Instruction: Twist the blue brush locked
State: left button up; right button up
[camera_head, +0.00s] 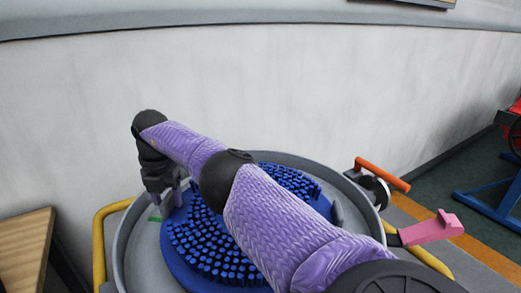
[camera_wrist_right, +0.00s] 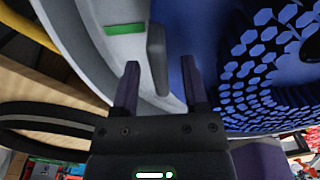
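The blue brush (camera_head: 215,252), a round disc with dense blue bristles, lies bristles up inside a round grey housing (camera_head: 122,250). My purple right arm crosses over it and hides much of its middle. My right gripper (camera_head: 171,203) points down at the brush's left rim. In the right wrist view the gripper (camera_wrist_right: 160,78) is open, one finger over the grey housing and the other over the blue rim (camera_wrist_right: 205,45). An upright grey tab (camera_wrist_right: 157,55) stands between and just beyond the fingertips; contact cannot be told. A green mark (camera_wrist_right: 124,29) lies beside it. My left gripper is out of view.
A second grey tab (camera_head: 337,212) stands at the brush's right side. An orange-handled lever (camera_head: 383,174) and a pink lever (camera_head: 430,229) stick out right of the housing. Yellow rails (camera_head: 99,240) flank it. A wooden surface (camera_head: 25,245) is at left, a pale wall behind.

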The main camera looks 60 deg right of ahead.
jog(key=shift+r, duration=0.1)
notch_tip(320, 180, up, 8)
jog(key=p, duration=0.2)
jog(key=shift+r+p, duration=0.15)
jog(key=shift+p, duration=0.2)
jog(key=shift+r, duration=0.7)
